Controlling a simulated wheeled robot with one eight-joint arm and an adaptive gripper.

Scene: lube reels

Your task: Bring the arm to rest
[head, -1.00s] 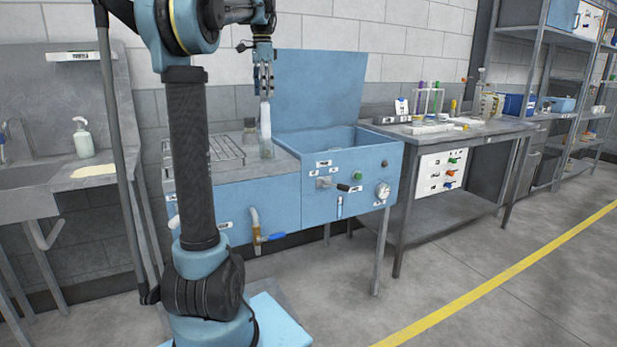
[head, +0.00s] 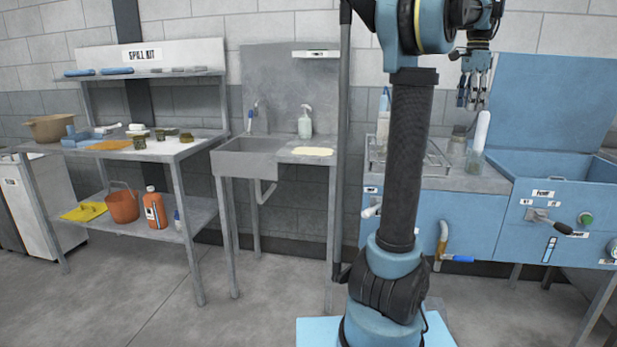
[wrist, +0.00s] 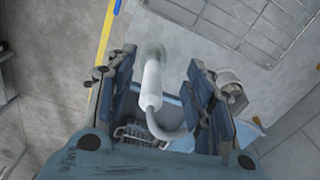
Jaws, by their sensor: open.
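My gripper (head: 474,90) is open and hangs, fingers down, over the blue wash station (head: 455,225). A white, tube-like object (head: 482,130) stands on the station's top, just below and right of the fingers in the head view. In the wrist view my gripper (wrist: 162,95) has its two dark fingers wide apart. The white tube (wrist: 150,85) shows between them, with a gap on both sides and a grey curved part at its lower end. My arm is raised and bent over the station, its upright link in front of it.
A wire rack (head: 415,160) lies on the station top, with a raised blue lid (head: 550,100) at right. A sink (head: 250,160) with a soap bottle (head: 305,122) stands to the left. A spill-kit bench (head: 160,150) is further left. The floor in front is clear.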

